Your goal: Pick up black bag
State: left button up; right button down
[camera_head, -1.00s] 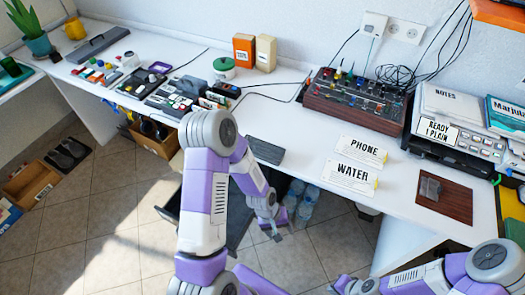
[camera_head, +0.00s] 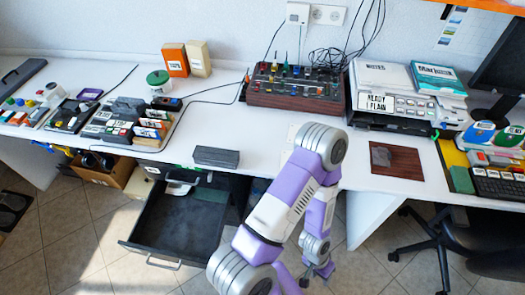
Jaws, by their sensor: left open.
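I cannot make out a clear black bag in the head view. A small dark grey item (camera_head: 216,157) lies at the front edge of the white desk, above an open dark drawer (camera_head: 185,225). My left gripper (camera_head: 317,276) hangs low in front of the desk, to the right of the open drawer. It is open, and I see nothing in it. My left forearm hides part of the desk edge. My right gripper is out of view.
The drawer juts out below the desk, its handle (camera_head: 163,262) towards me. A control box with knobs (camera_head: 295,86) and a printer-like machine (camera_head: 405,100) stand at the back of the desk. A black office chair (camera_head: 455,240) is at the lower right.

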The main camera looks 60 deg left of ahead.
aim_at(222, 159)
jog(key=z, duration=0.2)
jog(key=i, duration=0.8)
jog(key=u, duration=1.75)
